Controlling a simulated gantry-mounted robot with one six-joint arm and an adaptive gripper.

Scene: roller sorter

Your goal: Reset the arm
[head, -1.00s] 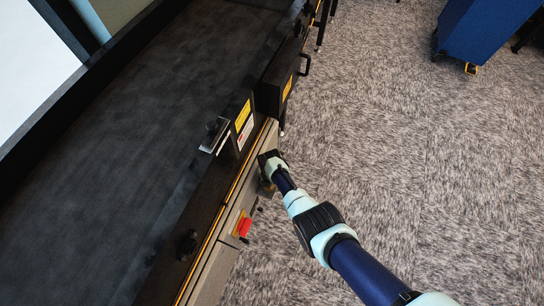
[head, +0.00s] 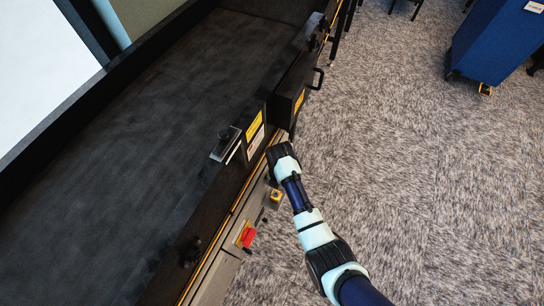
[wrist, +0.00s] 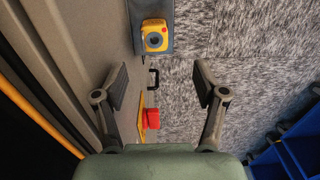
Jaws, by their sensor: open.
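My gripper (wrist: 160,90) is open and empty in the wrist view, with its two dark fingers spread wide apart. In the head view my arm reaches up from the lower right, and its end is beside the side panel of the sorter (head: 222,268); the fingers are hidden there. A yellow box with a round dark button (wrist: 154,38) shows beyond the fingertips in the wrist view, and in the head view it sits just below my wrist (head: 276,195). A red switch (head: 247,236) is on the panel; it also shows between the fingers in the wrist view (wrist: 152,118).
The black belt bed (head: 130,150) fills the left side. A blue cart (head: 495,40) stands at the upper right, and blue bins (wrist: 295,150) show in the wrist view.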

